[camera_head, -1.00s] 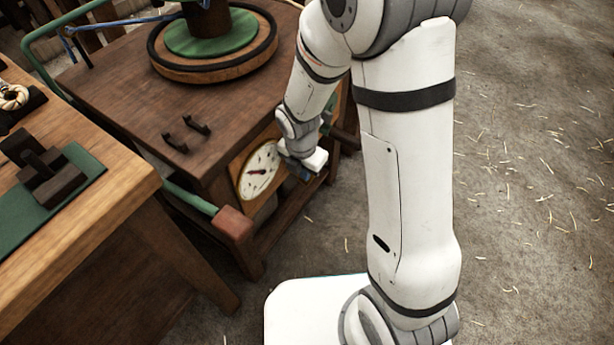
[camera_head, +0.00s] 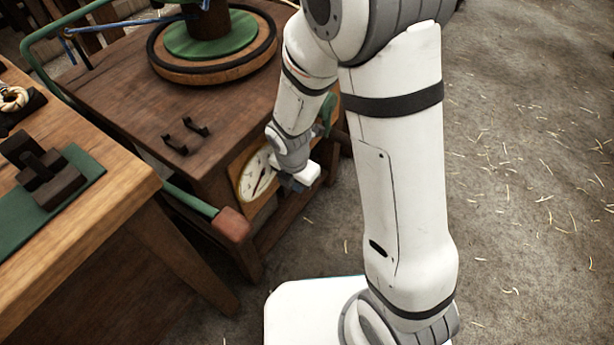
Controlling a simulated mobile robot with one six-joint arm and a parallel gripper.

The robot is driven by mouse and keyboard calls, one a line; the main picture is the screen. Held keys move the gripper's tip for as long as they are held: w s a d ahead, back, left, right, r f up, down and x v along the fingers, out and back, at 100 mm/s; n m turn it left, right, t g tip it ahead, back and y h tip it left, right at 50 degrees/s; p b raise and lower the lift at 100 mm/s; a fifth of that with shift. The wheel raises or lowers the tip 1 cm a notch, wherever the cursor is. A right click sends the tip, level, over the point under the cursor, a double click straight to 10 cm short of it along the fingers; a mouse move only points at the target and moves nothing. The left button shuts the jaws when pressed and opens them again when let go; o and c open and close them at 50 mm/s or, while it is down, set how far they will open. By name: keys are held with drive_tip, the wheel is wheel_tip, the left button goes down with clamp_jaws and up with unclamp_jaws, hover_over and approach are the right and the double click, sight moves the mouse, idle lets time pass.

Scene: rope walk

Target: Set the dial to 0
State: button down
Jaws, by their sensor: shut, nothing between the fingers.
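The dial (camera_head: 250,178) is a round cream face with dark marks, set in the front panel of the wooden machine. Its dark red pointer (camera_head: 260,181) lies on a steep slant across the face. The numbers are too small to read. My gripper (camera_head: 282,184) is shut with nothing in it, at the right side of the dial. It hides part of the dial's right edge. I cannot tell whether its fingertips touch the pointer.
The wooden machine (camera_head: 120,95) carries a round turntable (camera_head: 215,65) and two dark handles (camera_head: 187,136). A workbench (camera_head: 90,220) stands at the left. The floor at the right is clear but for straw.

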wheel_tip(320, 180, up, 8)
drive_tip(key=p, duration=0.3)
drive_tip(key=shift+s+a+f+p, duration=0.25)
drive_tip(key=shift+s+p, duration=0.1)
drive_tip(key=shift+p, duration=0.05)
